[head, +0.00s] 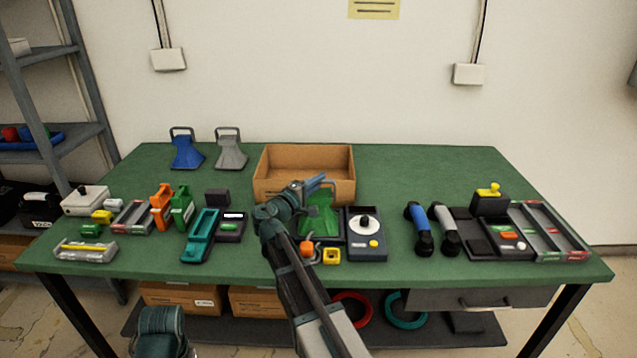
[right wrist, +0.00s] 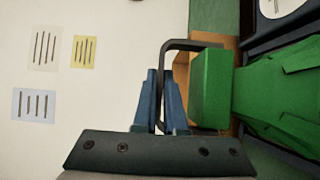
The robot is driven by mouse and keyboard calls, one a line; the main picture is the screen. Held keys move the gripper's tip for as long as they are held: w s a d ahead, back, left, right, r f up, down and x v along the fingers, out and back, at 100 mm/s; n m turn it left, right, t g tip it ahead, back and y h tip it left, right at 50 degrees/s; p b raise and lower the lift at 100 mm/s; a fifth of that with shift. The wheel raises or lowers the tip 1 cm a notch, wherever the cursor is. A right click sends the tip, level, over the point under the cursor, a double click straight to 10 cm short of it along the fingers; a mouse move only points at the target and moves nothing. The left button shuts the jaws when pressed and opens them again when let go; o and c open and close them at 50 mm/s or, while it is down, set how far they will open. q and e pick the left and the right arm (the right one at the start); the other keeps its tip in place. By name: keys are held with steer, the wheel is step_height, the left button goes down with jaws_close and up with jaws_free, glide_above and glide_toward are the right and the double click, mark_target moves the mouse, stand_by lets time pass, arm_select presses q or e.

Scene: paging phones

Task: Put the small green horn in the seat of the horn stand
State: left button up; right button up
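The small green horn (head: 318,221) hangs or stands upright just in front of the cardboard box. In the right wrist view its green neck and flared body (right wrist: 211,92) fill the right side, with a dark loop handle on top. My right gripper (head: 317,182) is at that handle. In the right wrist view its two blue fingers (right wrist: 162,98) are closed around the handle bar. A dark base (head: 340,240) shows partly behind and below the horn; I cannot tell whether it is the horn stand, or whether the horn touches it. My left gripper's fingers are not visible.
The cardboard box (head: 277,190) stands behind the horn. A blue horn (head: 187,152) and a grey horn (head: 231,152) stand at the back left. The back right is clear.

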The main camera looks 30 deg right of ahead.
steer(key=o, duration=0.4)
steer(key=shift+r, duration=0.25)
steer(key=v, duration=1.2)
steer(key=shift+f, duration=0.1)
